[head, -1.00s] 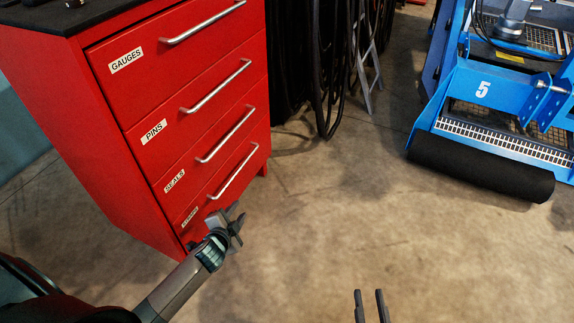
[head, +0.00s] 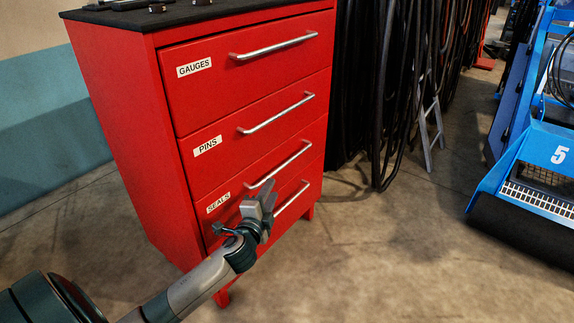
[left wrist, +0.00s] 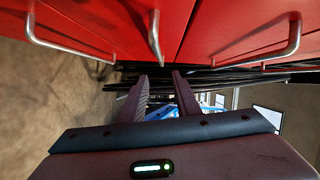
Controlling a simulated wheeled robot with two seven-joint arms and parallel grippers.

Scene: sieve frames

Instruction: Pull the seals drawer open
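The red cabinet's seals drawer (head: 236,194) is the third from the top in the head view, with a white SEALS label at its left. It is shut flush. Its silver bar handle (head: 282,164) is partly hidden behind my left gripper (head: 265,192). The gripper is in front of the lower drawers. In the left wrist view its two fingers (left wrist: 160,82) are apart and empty. The middle handle (left wrist: 155,38), which looks like the seals one, lines up with the gap between the fingers, apart from them. My right gripper is not in view.
The gauges drawer (head: 246,64) and pins drawer (head: 240,128) above are shut. A bottom drawer handle (head: 292,199) is close below. Dark hoses (head: 385,90) hang right of the cabinet. A blue machine (head: 535,170) stands at the right. The floor (head: 400,250) between is clear.

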